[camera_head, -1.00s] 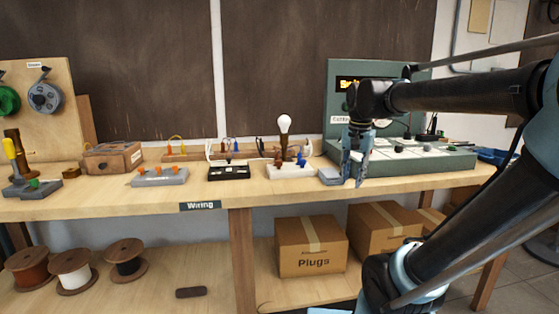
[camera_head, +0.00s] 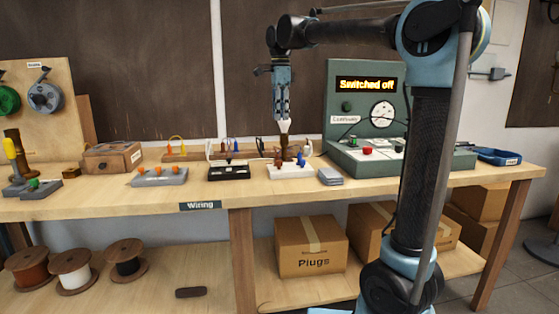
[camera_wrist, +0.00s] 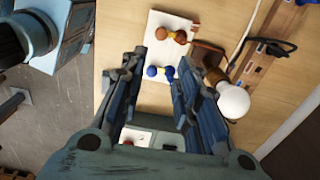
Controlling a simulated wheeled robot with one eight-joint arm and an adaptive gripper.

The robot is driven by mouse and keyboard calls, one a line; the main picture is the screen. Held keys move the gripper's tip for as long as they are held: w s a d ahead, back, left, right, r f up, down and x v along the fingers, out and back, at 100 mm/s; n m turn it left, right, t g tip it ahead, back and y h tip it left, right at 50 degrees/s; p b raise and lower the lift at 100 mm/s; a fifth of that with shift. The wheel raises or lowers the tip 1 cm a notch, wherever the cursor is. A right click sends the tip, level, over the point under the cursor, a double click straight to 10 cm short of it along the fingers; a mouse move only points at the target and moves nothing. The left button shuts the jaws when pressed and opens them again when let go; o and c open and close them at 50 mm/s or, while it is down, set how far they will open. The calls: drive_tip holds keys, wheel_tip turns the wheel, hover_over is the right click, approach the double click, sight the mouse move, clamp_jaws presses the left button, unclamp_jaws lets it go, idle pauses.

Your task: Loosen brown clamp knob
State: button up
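The white terminal block (camera_head: 290,172) sits on the workbench near its front edge. The brown knobs (camera_head: 278,160) also show small in the head view. A white bulb (camera_wrist: 233,101) on a brown holder stands beside the block. My gripper (camera_head: 281,116) points down above the block, in line with the bulb in the head view. In the wrist view my gripper's fingers (camera_wrist: 159,60) are apart and empty, with the blue knobs between them and the brown knobs just beyond.
A grey stack (camera_head: 330,176) lies to the right of the block, and a black box (camera_head: 229,172) to its left. The green tester panel (camera_head: 365,105) reads "Switched off". Cables (camera_wrist: 265,45) lie behind the block. The bulb stands close to one finger.

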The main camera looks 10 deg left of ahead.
approach(279, 161)
wheel_tip(279, 161, down, 9)
drive_tip(key=shift+w+r, duration=0.15)
idle(0.5)
clamp_jaws()
